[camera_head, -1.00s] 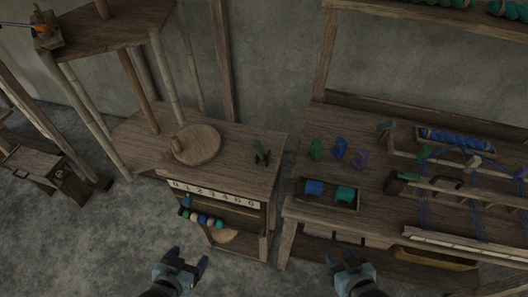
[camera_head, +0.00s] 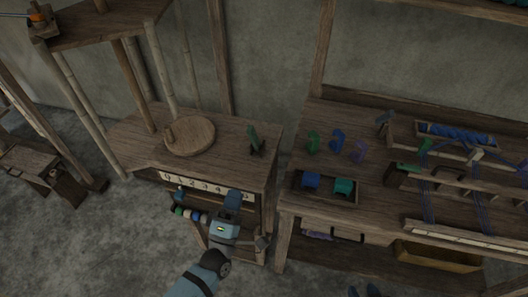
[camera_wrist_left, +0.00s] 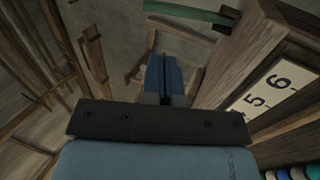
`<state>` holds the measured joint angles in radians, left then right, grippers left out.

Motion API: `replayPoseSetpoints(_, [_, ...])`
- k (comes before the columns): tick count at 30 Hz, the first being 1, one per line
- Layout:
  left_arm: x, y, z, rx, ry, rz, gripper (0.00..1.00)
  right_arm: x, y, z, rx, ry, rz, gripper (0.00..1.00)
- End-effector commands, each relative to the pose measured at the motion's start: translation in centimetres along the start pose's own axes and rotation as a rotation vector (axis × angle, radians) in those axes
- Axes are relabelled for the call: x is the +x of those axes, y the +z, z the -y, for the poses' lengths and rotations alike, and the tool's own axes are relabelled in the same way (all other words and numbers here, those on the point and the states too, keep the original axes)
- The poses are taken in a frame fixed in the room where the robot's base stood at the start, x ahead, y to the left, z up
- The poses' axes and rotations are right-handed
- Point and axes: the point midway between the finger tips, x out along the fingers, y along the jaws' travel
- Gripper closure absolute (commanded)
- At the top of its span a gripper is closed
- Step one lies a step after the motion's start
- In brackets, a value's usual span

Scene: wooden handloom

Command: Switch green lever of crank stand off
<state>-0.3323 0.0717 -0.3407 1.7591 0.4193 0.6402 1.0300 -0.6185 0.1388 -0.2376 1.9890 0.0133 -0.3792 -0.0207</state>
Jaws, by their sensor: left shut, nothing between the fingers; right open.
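The green lever (camera_head: 253,138) stands upright near the right end of the wooden crank stand (camera_head: 225,150), which has a round disc with a knob (camera_head: 189,135) on top. A green bar, likely this lever, also crosses the top of the left wrist view (camera_wrist_left: 190,14). My left gripper (camera_head: 233,199) is shut and empty in front of the stand's front face, below the lever and apart from it. Its closed blue fingers show in the left wrist view (camera_wrist_left: 163,75). My right gripper (camera_head: 365,291) is open at the bottom edge, mostly cut off.
A gap separates the stand from the loom table (camera_head: 300,165) at right, holding coloured number-like pieces and a small tray (camera_head: 325,190).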

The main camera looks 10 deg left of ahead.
Motion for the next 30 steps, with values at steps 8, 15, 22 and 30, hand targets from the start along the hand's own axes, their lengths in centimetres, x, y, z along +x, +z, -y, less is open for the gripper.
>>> replayPoseSetpoints(8, [0.1,-0.1,-0.1,-0.029,0.015,-0.013,1.00,0.1,-0.8,-0.1,-0.002,0.001,-0.016,0.57])
replayPoseSetpoints(15, [0.9,-0.1,-0.2,-0.026,0.016,-0.012,1.00,-0.1,-1.0,-0.2,-0.002,0.004,-0.017,0.57])
replayPoseSetpoints(22, [5.1,-0.1,-0.5,-0.025,0.018,-0.013,1.00,-0.6,-1.6,-0.3,-0.002,0.005,-0.010,0.57])
replayPoseSetpoints(30, [10.7,-0.2,-0.5,-0.025,0.016,-0.012,1.00,-1.4,-2.6,-0.2,-0.002,0.005,-0.008,0.57])
